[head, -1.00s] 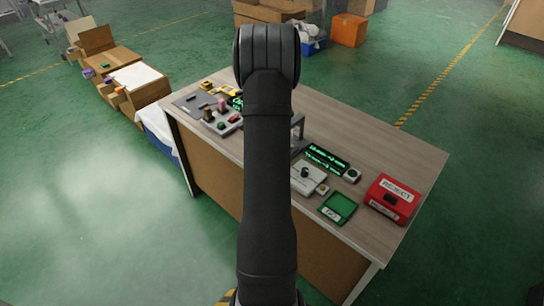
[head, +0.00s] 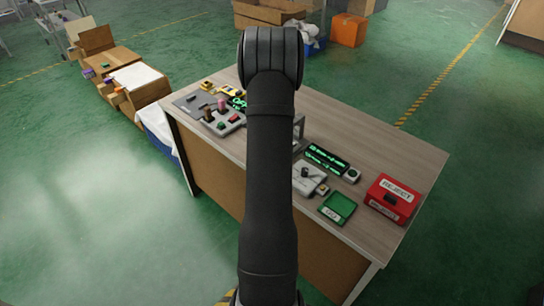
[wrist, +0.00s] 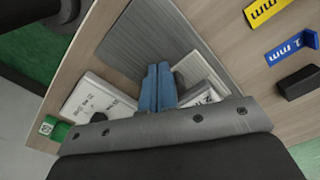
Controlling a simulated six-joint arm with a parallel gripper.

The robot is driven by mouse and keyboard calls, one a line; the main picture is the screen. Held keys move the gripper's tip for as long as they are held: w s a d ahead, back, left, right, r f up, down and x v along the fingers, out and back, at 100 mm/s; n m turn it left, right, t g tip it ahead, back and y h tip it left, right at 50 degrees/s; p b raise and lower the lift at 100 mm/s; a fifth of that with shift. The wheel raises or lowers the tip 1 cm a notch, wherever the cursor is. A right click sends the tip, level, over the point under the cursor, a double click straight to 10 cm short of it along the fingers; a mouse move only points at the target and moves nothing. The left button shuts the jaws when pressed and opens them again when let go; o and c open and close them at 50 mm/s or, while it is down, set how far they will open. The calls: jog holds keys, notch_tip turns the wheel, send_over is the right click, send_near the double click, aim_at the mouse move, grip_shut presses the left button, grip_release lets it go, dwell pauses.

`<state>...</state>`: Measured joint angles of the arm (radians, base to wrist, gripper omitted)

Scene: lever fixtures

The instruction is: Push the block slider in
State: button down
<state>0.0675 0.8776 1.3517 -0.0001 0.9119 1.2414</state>
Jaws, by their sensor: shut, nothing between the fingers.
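My gripper (wrist: 158,90) shows in the wrist view as two blue fingers pressed together, with nothing between them. The fingers point at a grey ribbed plate (wrist: 150,40) on the wooden table. A pale panel (wrist: 203,78) lies just right of the fingers, with a small dark block (wrist: 178,80) close beside the right finger; I cannot tell whether they touch. This may be the block slider, but most of it is hidden by my gripper body. Another pale panel (wrist: 92,103) with a dark knob lies to the left. In the head view my arm hides the gripper.
In the wrist view, a yellow label (wrist: 268,10), a blue label (wrist: 292,47) and a black block (wrist: 297,83) lie right. In the head view, a red REJECT box (head: 392,197), green tray (head: 338,207) and white lever panel (head: 307,175) stand near the table's right end.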

jog(key=shift+a+r, duration=0.1)
jog(key=shift+r, duration=0.05)
notch_tip(320, 180, up, 8)
dwell(0.8)
jog(key=shift+s, duration=0.1)
jog(key=shift+f, duration=4.15)
jog(key=shift+f, duration=0.2)
jog(key=shift+r, duration=0.15)
jog(key=s+a, duration=0.5)
jog(key=shift+s+a, duration=0.1)
